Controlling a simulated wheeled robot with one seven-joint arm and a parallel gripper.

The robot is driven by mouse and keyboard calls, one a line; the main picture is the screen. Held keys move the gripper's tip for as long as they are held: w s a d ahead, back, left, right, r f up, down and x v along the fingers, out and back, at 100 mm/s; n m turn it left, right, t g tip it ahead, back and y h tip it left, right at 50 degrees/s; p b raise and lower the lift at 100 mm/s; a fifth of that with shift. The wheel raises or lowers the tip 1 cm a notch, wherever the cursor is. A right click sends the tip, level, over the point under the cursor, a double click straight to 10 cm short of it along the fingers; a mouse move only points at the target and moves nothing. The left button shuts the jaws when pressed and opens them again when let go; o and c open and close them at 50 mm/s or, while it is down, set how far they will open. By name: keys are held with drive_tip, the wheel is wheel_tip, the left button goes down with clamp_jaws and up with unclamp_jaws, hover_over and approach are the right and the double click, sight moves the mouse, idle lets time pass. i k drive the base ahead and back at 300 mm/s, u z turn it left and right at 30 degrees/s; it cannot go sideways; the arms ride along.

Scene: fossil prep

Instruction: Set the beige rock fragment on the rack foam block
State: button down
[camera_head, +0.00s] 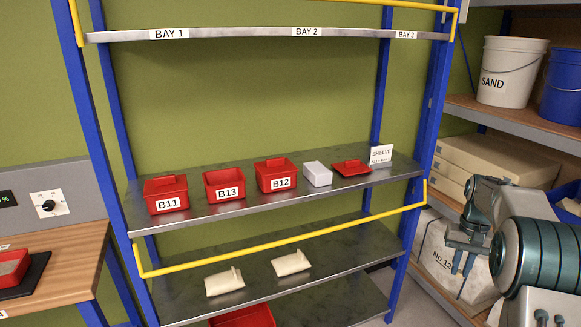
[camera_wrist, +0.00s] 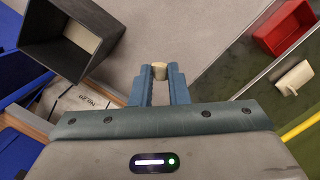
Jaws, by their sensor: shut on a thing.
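My gripper (camera_head: 461,264) hangs at the right of the rack in the head view, its fingers pointing down. In the wrist view my gripper (camera_wrist: 160,88) is shut on the small beige rock fragment (camera_wrist: 159,70), which shows between the fingertips. The fragment cannot be made out in the head view. A pale grey-white block (camera_head: 317,174), which looks like the rack foam block, sits on the middle shelf between red bin B12 and a flat red tray. Its top is bare. My gripper is well to the right of it and apart from it.
Red bins B11 (camera_head: 166,194), B13 (camera_head: 224,184) and B12 (camera_head: 275,175) stand left of the block; the red tray (camera_head: 351,168) and a sign (camera_head: 381,155) stand right. A yellow bar (camera_head: 290,239) crosses below the shelf. A blue post (camera_head: 421,150) stands between rack and gripper.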

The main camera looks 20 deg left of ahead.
sight(317, 166)
drive_tip(key=u, duration=0.65)
drive_tip(key=i, duration=0.55)
drive_tip(key=u, duration=0.55)
